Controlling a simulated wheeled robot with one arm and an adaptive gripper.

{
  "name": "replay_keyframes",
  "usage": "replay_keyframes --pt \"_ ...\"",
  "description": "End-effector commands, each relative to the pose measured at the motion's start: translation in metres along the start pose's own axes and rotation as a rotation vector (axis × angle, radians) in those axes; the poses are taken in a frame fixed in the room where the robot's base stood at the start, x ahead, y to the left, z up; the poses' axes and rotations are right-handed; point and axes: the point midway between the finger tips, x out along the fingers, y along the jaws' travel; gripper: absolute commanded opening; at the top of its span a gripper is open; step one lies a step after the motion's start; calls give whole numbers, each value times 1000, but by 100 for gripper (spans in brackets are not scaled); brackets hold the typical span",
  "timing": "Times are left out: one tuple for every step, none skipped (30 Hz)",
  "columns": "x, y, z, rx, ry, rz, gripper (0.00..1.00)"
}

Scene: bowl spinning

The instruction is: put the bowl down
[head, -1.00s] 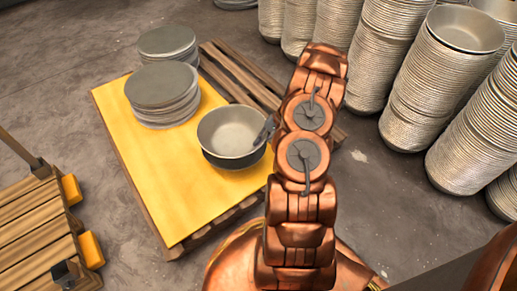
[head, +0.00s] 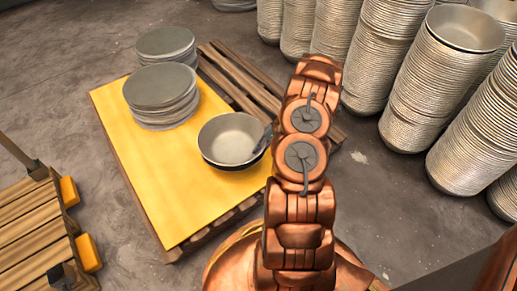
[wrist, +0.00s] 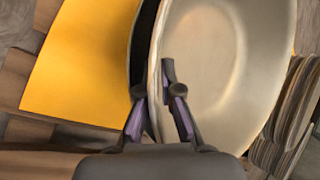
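The bowl (head: 230,138) is pale metal and faces up, over the right part of the yellow-topped pallet (head: 150,170). A dark band shows under its near edge; I cannot tell whether this is shadow or another bowl, or whether the bowl touches what is below. My gripper (head: 264,140) is at the bowl's right rim. In the wrist view, the gripper (wrist: 158,105) has one finger outside and one inside the rim of the bowl (wrist: 225,60). It looks shut on the rim, though the exact contact is hard to see.
Two stacks of plates or shallow bowls (head: 162,95) stand at the pallet's back left. Tall bowl stacks (head: 440,95) fill the right and back. A wooden pallet (head: 35,245) is at lower left. The yellow top is bare in front and left of the bowl.

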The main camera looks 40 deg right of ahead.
Motion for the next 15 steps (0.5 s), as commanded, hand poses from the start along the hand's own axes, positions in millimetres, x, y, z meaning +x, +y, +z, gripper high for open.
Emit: replay_keyframes --pt "1 0 0 0 0 -1 0" --pt "1 1 -1 0 0 -1 0" --pt "2 1 -1 0 0 -1 0" --pt "2 1 -1 0 0 -1 0" --pt "2 1 -1 0 1 -1 0" --pt "2 1 -1 0 1 -1 0" --pt "2 2 -1 0 0 0 6" --pt "2 2 -1 0 0 0 9" --pt "2 1 -1 0 0 0 13" --pt "2 1 -1 0 0 0 16" --pt "2 1 -1 0 0 0 17" --pt "2 2 -1 0 0 0 17" --pt "2 2 -1 0 0 0 17" --pt "2 2 -1 0 0 0 17" --pt "2 2 -1 0 0 0 17"
